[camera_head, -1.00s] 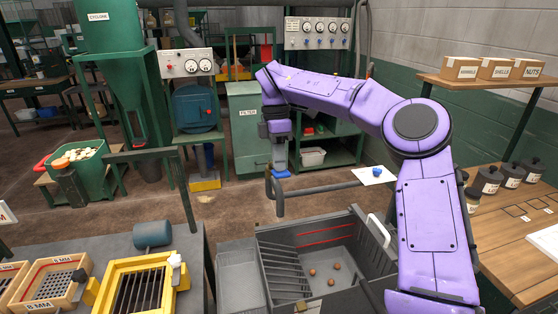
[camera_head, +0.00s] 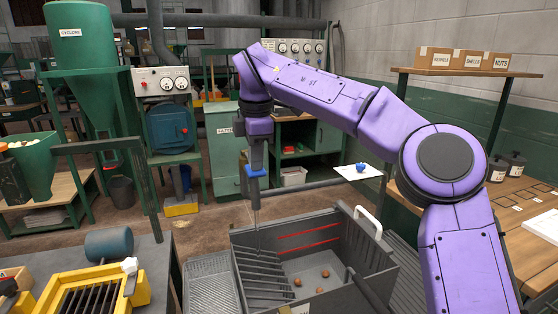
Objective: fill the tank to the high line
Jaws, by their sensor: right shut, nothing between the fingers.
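A dark grey open tank (camera_head: 387,272) stands in the lower middle, with two red lines (camera_head: 308,240) on its inner back wall. The upper red line is the higher mark. Three brown nuts (camera_head: 320,291) lie on its floor, well below both lines. A slatted grey grate (camera_head: 262,270) slopes at its left side. My left gripper is out of view.
A rail (camera_head: 320,185) runs behind the tank, with a white plate (camera_head: 358,172) bearing a blue knob near its right end. A wooden bench (camera_head: 535,255) with dark jars is at right.

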